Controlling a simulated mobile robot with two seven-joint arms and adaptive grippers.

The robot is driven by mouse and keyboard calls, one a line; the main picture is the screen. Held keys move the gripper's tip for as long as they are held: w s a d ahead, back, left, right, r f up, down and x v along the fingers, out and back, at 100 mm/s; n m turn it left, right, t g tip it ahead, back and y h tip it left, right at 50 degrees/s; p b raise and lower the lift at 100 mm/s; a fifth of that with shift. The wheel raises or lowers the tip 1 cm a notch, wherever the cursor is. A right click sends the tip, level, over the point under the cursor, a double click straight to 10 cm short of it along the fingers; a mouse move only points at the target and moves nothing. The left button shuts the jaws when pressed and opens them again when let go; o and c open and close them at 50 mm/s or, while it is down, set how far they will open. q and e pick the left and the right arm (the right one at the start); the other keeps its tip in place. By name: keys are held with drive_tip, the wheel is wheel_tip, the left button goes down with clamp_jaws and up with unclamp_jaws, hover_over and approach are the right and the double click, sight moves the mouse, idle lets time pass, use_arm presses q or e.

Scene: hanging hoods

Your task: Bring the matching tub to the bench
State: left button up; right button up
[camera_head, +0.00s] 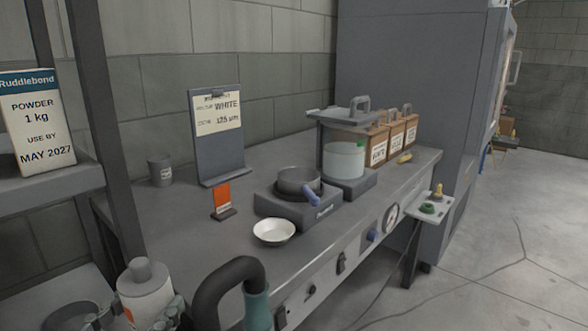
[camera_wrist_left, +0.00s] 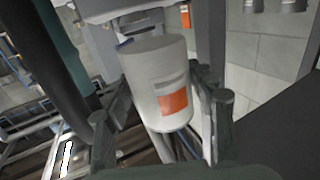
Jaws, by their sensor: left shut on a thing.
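A white tub (camera_wrist_left: 157,70) with an orange label is in the jaws of my left gripper (camera_wrist_left: 161,108), one finger on each side. The tub (camera_head: 145,292) also shows at the lower left of the head view, upright, with a grey lid and knob, in front of the bench (camera_head: 165,230). The gripper is shut on it. Most of the gripper is hidden in the head view. On the bench a stand-up board (camera_head: 219,150) carries a card reading WHITE and 125 µm. A small orange card (camera_head: 222,197) stands in front of it. My right gripper is not in view.
A white dish (camera_head: 273,231) sits near the bench front, beside a grey device with a pan (camera_head: 299,181). A glass vessel (camera_head: 343,160) and several brown boxes (camera_head: 376,146) stand farther right. A grey cup (camera_head: 160,171) is at the back left. A shelf holds a Ruddlebond box (camera_head: 38,118).

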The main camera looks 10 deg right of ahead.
use_arm(q)
drive_tip(key=shift+w+d+r, duration=0.1)
drive_tip(key=shift+d, duration=0.15)
drive_tip(key=b+x, duration=0.2)
drive_tip(key=b, duration=0.1)
drive_tip(key=shift+d, duration=0.1)
drive_tip(key=p+x, duration=0.1)
drive_tip(key=x, duration=1.4)
drive_tip(key=shift+d+r, duration=0.15)
drive_tip(key=shift+d, duration=0.1)
drive_tip(key=shift+w, duration=0.15)
wheel_tip(320, 180, down, 3)
drive_tip(key=shift+f, duration=0.35)
drive_tip(key=o, duration=0.6)
drive_tip(key=shift+f, duration=0.15)
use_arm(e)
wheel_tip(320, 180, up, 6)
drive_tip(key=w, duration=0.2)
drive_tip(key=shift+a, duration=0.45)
